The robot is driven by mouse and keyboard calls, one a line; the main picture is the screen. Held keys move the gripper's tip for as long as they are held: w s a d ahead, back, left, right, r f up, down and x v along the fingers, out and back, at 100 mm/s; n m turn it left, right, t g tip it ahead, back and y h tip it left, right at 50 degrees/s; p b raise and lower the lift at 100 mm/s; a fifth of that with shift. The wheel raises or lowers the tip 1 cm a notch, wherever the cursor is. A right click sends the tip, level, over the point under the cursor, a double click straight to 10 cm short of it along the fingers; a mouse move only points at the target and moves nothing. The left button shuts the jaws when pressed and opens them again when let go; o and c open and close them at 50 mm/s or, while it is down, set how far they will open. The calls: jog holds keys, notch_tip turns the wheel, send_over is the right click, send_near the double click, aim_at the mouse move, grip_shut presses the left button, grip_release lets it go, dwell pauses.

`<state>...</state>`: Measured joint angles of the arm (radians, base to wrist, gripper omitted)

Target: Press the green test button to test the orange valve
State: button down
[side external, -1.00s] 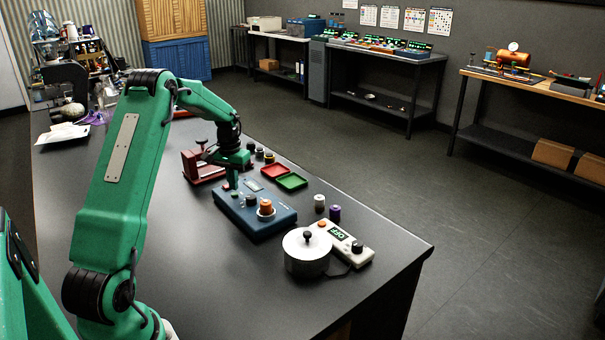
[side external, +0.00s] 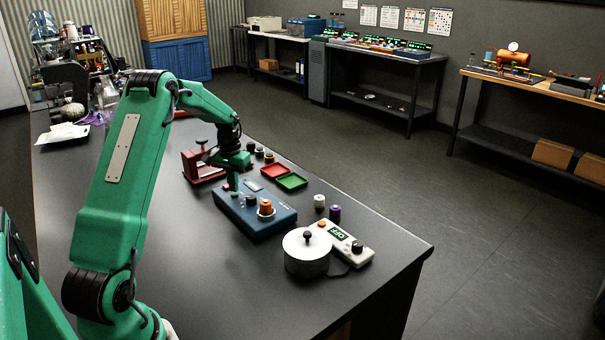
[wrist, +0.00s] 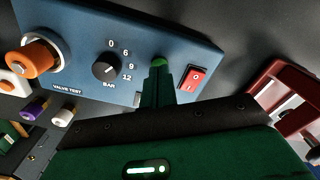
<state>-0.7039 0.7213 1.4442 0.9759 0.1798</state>
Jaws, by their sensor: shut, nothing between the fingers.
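The blue valve test box (side external: 268,221) lies on the dark bench in the side view. The orange valve (side external: 266,207) sits upright in its round socket; it also shows at the left of the wrist view (wrist: 38,54). The green test button (wrist: 158,61) is on the box face between the black BAR knob (wrist: 106,68) and the red rocker switch (wrist: 194,80). My gripper (wrist: 156,72) is shut and empty, with its green fingertips right at the button's edge and partly covering it. I cannot tell whether they touch the button.
Red and green trays (side external: 291,181) lie behind the box. A red fixture (side external: 198,168) stands beyond my gripper. A white pot (side external: 306,254) and a white unit (side external: 345,244) reading OFF stand at front right. The bench front is clear.

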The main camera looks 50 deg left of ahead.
jog(key=shift+f, duration=0.65)
dwell(0.4)
jog(key=shift+r, duration=2.2)
jog(key=shift+r, duration=0.15)
jog(key=shift+r, duration=2.85)
